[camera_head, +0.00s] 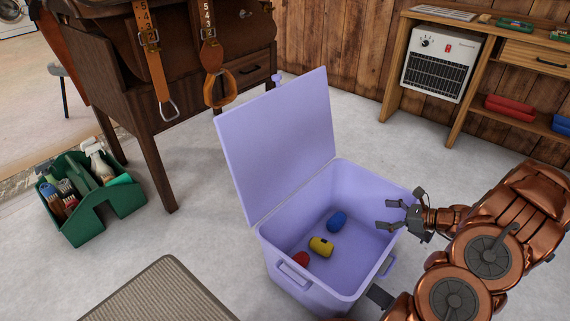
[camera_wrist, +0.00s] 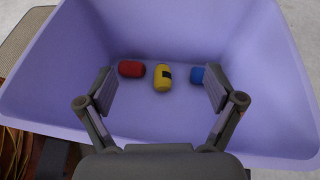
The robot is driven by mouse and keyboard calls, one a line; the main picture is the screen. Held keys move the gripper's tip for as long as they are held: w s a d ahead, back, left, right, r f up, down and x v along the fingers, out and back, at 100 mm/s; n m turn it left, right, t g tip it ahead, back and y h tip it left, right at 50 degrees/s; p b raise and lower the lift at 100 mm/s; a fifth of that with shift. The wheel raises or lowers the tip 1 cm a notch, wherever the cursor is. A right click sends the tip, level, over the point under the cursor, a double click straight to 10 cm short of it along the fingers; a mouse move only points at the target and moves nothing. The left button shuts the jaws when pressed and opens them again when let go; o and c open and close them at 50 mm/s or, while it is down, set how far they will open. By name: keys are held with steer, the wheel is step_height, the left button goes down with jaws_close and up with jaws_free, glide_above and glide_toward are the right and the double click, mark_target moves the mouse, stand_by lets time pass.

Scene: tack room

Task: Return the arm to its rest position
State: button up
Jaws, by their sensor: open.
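My gripper (camera_head: 397,213) is open and empty. It hangs over the right rim of the lilac box (camera_head: 345,187), whose lid (camera_head: 280,143) stands open. In the wrist view my two fingers (camera_wrist: 161,92) are spread wide above the box (camera_wrist: 50,75). My copper arm reaches in from the right in the head view. Inside the box lie a red thing (camera_head: 301,259), a yellow one with a dark patch (camera_head: 321,247) and a blue one (camera_head: 337,221). In the wrist view, the right finger partly hides the blue one (camera_wrist: 198,75).
A green caddy (camera_head: 88,205) with bottles and brushes stands on the floor at left. A dark wooden stand (camera_head: 160,120) with hanging stirrups is behind the box. A wooden bench (camera_head: 520,50) with a white heater (camera_head: 440,63) is at back right. A mat (camera_head: 160,292) lies in front.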

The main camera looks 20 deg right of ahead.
steer(key=a+r+n+g+y+p, duration=0.2)
steer(key=a+r+n+g+p, duration=0.65)
steer(key=a+r+p, duration=1.1)
steer(key=s+a+r+n+g+h+p, duration=0.1)
steer(key=s+a+r+n+g+p, duration=0.15)
steer(key=s+a+r+n, duration=0.6)
steer(key=s+a+r+n+g+h+p, duration=0.1)
steer(key=a+r+h+p, duration=0.2)
steer(key=r, duration=1.1)
steer(key=s+a+r+n+h+p, duration=0.1)
steer(key=s+r+n+h+p, duration=0.2)
steer(key=s+r+n+p, duration=0.2)
steer(key=s+a+r+n+h+p, duration=0.1)
steer(key=s+r+n+h+p, duration=0.2)
steer(key=s+r+p, duration=0.8)
step_height(320, 180, up, 6)
steer(key=n+p, duration=0.2)
steer(key=shift+s+f+p, duration=0.2)
steer(key=shift+s+p, duration=0.15)
steer(key=shift+s, duration=0.05)
